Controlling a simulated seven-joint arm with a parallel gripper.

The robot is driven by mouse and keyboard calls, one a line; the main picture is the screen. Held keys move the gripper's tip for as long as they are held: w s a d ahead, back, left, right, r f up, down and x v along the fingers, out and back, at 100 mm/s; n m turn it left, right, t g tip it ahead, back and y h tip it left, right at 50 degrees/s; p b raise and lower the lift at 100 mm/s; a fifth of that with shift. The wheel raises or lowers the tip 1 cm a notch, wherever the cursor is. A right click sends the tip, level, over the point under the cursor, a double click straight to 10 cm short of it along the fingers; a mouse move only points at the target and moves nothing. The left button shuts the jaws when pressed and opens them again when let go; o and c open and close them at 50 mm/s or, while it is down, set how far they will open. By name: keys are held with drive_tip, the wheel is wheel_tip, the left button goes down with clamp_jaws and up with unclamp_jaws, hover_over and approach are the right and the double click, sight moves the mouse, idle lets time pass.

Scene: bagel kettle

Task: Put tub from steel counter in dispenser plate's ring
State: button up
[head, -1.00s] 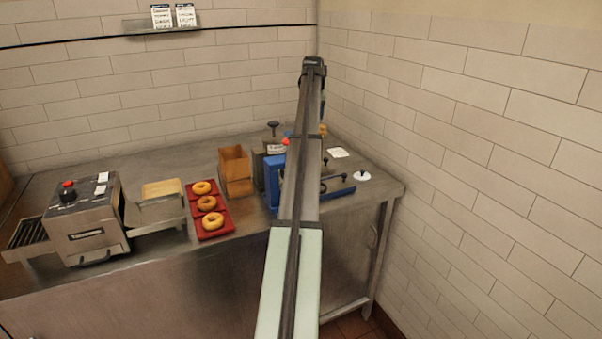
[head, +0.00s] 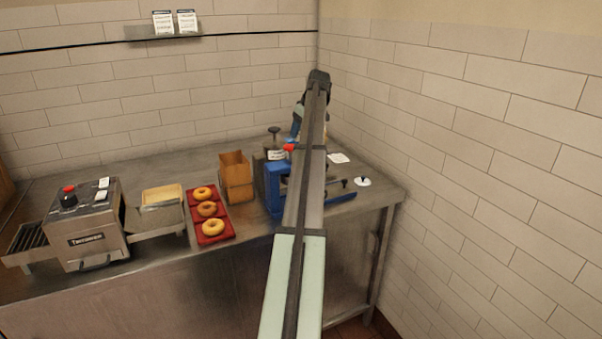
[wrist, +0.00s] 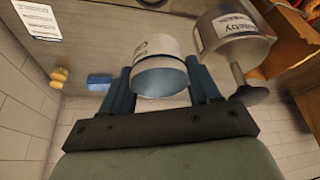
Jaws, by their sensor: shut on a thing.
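A white tub (wrist: 158,60) with a printed label is between the blue fingers of my gripper (wrist: 162,84) in the wrist view. My gripper is shut on it. In the head view my gripper (head: 299,112) is partly behind my arm, over the back right of the steel counter (head: 130,165), and the tub is hard to make out there. A steel dispenser (wrist: 232,35) with a label and a dark knob stands close beside the tub in the wrist view. It also shows in the head view (head: 275,153). I cannot make out the plate's ring clearly.
A blue device (head: 274,186) stands partly behind my arm. A wooden box (head: 236,178) and a red tray (head: 224,236) with bagels lie left of it. A toaster machine (head: 88,225) is further left. A white disc (head: 363,181) and card (head: 339,158) lie right. The right wall is near.

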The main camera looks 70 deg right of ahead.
wheel_tip(320, 180, down, 16)
idle(0.6)
drive_tip(key=shift+f, duration=0.1)
drive_tip(key=o, duration=1)
drive_tip(key=v, duration=1.2)
drive_tip(key=shift+a, duration=0.1)
